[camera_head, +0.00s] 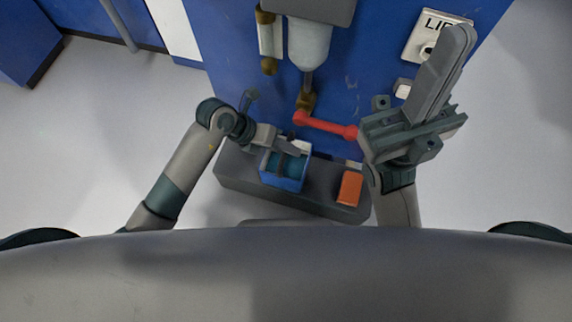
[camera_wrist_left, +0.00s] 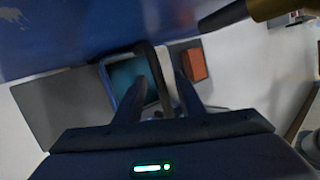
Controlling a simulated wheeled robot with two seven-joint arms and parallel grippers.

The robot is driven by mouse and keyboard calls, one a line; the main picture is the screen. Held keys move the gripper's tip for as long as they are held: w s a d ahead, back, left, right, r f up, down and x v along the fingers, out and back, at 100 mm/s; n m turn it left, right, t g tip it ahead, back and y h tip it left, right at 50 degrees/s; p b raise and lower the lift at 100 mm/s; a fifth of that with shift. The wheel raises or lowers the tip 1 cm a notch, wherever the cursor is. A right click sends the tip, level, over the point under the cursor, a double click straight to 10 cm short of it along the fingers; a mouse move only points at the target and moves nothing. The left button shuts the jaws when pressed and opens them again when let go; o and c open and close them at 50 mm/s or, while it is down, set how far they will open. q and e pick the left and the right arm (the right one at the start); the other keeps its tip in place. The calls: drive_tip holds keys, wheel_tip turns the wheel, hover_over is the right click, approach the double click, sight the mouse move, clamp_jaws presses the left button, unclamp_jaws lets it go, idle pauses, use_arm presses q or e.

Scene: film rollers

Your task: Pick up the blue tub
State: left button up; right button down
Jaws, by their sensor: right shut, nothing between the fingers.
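The blue tub (camera_head: 281,183) stands on a dark grey bench (camera_head: 236,176) below the blue machine. It has a dark arched handle and a teal inside. In the left wrist view the tub (camera_wrist_left: 123,78) lies just beyond my left fingers, and its handle (camera_wrist_left: 157,72) rises between them. My left gripper (camera_head: 284,142) is at the tub's top rear edge; its fingers (camera_wrist_left: 158,95) are spread apart, and I cannot tell whether they touch the handle. My right gripper (camera_head: 455,55) is shut and empty, raised at the right, away from the tub.
An orange box (camera_head: 350,188) sits on the bench to the right of the tub. A red lever (camera_head: 325,126) juts out just behind the tub, under a pale cylinder (camera_head: 309,45). The blue machine (camera_head: 235,65) stands behind. Pale floor is clear at the left.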

use_arm(q)
drive_tip(key=shift+d+f, duration=0.25)
drive_tip(key=shift+f, duration=0.05)
drive_tip(key=shift+c, duration=0.2)
clamp_jaws()
drive_tip(key=shift+a+f, duration=0.1)
drive_tip(key=shift+a, duration=0.05)
idle(1.2)
